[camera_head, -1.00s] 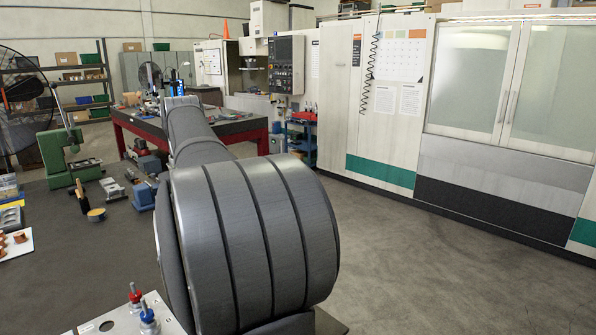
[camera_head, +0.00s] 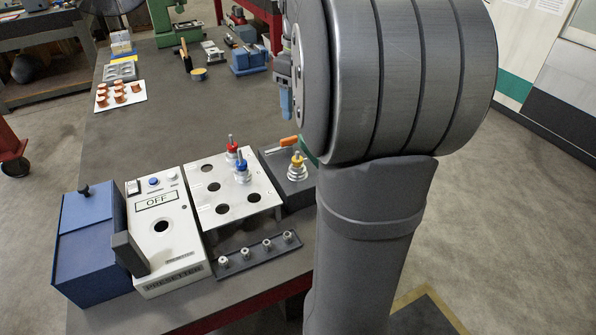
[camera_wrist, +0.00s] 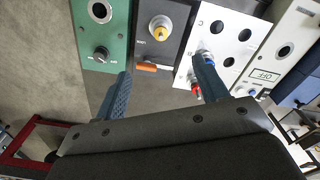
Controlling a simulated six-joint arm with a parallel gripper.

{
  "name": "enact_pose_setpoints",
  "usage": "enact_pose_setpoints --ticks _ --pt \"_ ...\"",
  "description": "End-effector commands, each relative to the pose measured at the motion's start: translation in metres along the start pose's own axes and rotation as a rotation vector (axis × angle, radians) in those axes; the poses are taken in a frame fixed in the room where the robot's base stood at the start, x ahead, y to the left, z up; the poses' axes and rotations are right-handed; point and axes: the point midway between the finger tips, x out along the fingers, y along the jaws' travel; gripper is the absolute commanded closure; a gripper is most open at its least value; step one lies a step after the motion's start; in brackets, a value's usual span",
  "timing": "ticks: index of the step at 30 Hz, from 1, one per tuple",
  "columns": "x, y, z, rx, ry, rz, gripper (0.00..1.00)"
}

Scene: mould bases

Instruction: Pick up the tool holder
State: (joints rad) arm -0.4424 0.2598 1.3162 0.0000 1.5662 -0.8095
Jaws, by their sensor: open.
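A yellow-topped tool holder (camera_head: 297,167) stands upright in a dark block (camera_head: 272,158); it also shows in the wrist view (camera_wrist: 160,32). A red-topped holder (camera_head: 231,150) and a blue-topped holder (camera_head: 241,170) stand in a white plate with holes (camera_head: 220,209). In the wrist view the red one (camera_wrist: 195,86) is beside my right finger, and the blue one is partly hidden behind it. My gripper (camera_wrist: 163,75) is open and empty, with the dark block beyond the gap between its blue fingers. In the head view only part of it (camera_head: 286,101) shows above the bench, beside my arm.
An orange-handled tool (camera_head: 284,143) lies by the dark block. A green block with a knob (camera_wrist: 101,30) adjoins it. The white presetter (camera_head: 166,232), reading OFF, and a blue box (camera_head: 90,243) stand left. A rail of small parts (camera_head: 258,252) lies in front.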

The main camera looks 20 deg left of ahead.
Motion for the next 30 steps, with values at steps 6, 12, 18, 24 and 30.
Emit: enact_pose_setpoints --ticks 6,12,18,24,30 --pt "0.018 0.000 0.002 -0.092 -0.001 -0.001 0.33" --pt "0.059 -0.001 0.002 -0.091 -0.003 -0.003 0.33" --pt "0.102 -0.001 0.001 -0.090 -0.002 -0.003 0.33" --pt "0.127 -0.001 0.001 -0.089 -0.001 -0.001 0.33" --pt "0.141 -0.001 -0.002 -0.090 -0.001 -0.002 0.33"
